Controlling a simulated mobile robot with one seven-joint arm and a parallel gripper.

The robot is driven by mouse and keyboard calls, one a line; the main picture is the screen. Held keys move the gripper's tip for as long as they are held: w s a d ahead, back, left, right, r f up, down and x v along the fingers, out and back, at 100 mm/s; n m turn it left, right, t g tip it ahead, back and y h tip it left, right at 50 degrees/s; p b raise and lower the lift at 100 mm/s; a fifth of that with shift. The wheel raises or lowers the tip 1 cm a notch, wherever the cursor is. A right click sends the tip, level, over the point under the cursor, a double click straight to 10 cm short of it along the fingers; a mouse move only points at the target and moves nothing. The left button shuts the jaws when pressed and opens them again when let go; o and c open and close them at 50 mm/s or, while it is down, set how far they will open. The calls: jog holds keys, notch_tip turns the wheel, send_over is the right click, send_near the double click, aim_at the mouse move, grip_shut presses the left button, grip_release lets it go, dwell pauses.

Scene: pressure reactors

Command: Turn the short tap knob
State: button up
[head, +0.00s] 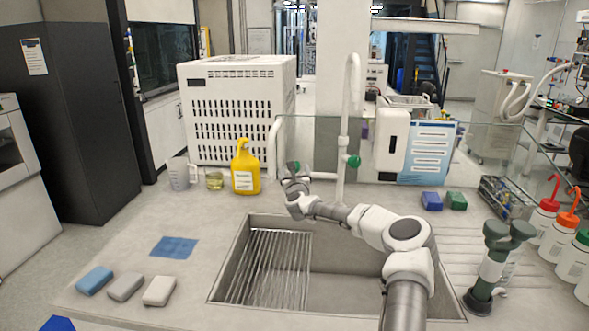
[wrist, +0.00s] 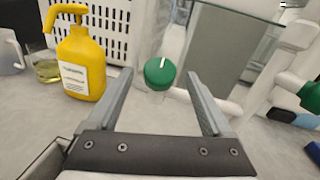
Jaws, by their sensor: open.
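A round green knob (wrist: 160,72) with a white line mark sits on a pale stem. In the wrist view it is ahead of and between the two fingers. My gripper (wrist: 161,82) is open and empty, its fingers apart on either side of the knob in the picture; whether they are level with it in depth I cannot tell. In the head view my gripper (head: 290,166) is behind the sink, and the knob (head: 297,165) is mostly hidden by it. The short white tap pipe (head: 273,142) stands just left of there. A second green knob (head: 353,161) is on the tall white tap (head: 344,125).
A yellow bottle (head: 245,168) and a small beaker (head: 215,180) stand left of my gripper. A glass screen (head: 465,150) and a white dispenser (head: 391,139) are behind. The sink (head: 228,268) with a wire rack lies in front, under my arm.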

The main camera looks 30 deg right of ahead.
jog(key=shift+x, duration=0.95)
grip_shut()
